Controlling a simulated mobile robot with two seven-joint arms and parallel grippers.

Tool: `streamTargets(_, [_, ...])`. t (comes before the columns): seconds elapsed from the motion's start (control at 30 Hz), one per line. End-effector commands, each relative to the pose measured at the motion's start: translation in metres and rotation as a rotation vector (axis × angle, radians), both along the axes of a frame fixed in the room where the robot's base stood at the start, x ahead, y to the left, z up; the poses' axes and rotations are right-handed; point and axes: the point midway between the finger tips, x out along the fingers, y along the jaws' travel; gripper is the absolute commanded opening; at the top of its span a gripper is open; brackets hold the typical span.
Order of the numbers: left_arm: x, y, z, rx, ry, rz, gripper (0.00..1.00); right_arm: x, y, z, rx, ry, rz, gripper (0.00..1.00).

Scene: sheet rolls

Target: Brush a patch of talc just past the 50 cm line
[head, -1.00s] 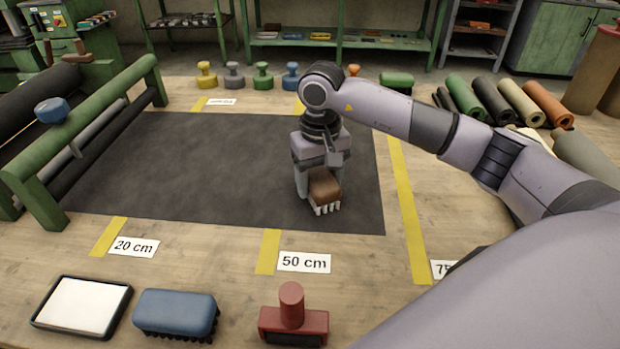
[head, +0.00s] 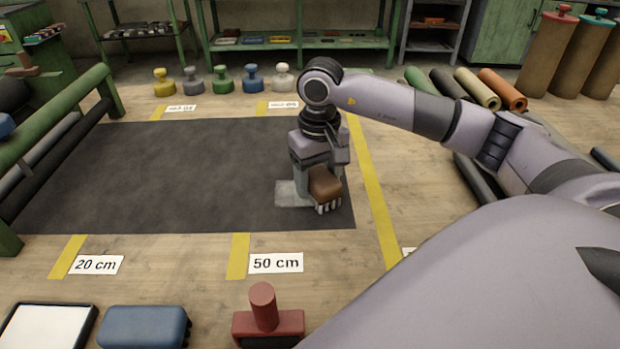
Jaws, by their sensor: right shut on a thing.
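The dark sheet (head: 150,180) lies flat on the wooden table. My right gripper (head: 318,170) is over the sheet's right part, shut on a brown brush (head: 325,184) with pale bristles. The bristles point down at the sheet; they look to be touching it. A pale grey talc patch (head: 291,194) shows on the sheet just left of the brush, partly hidden by brush and gripper. It lies right of the yellow 50 cm tape (head: 238,257) and its label (head: 275,263). My left gripper is out of view.
A green roller frame (head: 55,115) is at left. Several coloured knobbed weights (head: 222,80) stand behind the sheet. Rolls (head: 475,88) lie at back right.

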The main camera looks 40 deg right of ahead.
Motion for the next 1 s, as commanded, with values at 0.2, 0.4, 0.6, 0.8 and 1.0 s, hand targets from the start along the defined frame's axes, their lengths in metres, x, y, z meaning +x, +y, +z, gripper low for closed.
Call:
streamTargets(0.2, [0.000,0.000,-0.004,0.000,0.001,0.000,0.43,-0.010,-0.013,-0.003,-0.005,0.006,-0.002,0.38])
streamTargets(0.4, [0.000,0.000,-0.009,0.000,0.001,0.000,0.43,-0.020,-0.027,-0.002,-0.005,0.008,-0.002,0.38])
streamTargets(0.6, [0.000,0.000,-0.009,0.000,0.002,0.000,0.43,-0.024,-0.032,-0.001,-0.004,0.008,-0.001,0.38])
streamTargets(0.8, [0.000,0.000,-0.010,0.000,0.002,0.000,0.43,-0.016,-0.036,0.001,-0.002,0.005,-0.003,0.38])
streamTargets(1.0, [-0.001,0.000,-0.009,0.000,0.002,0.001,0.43,-0.008,-0.041,0.003,-0.001,0.004,0.000,0.38])
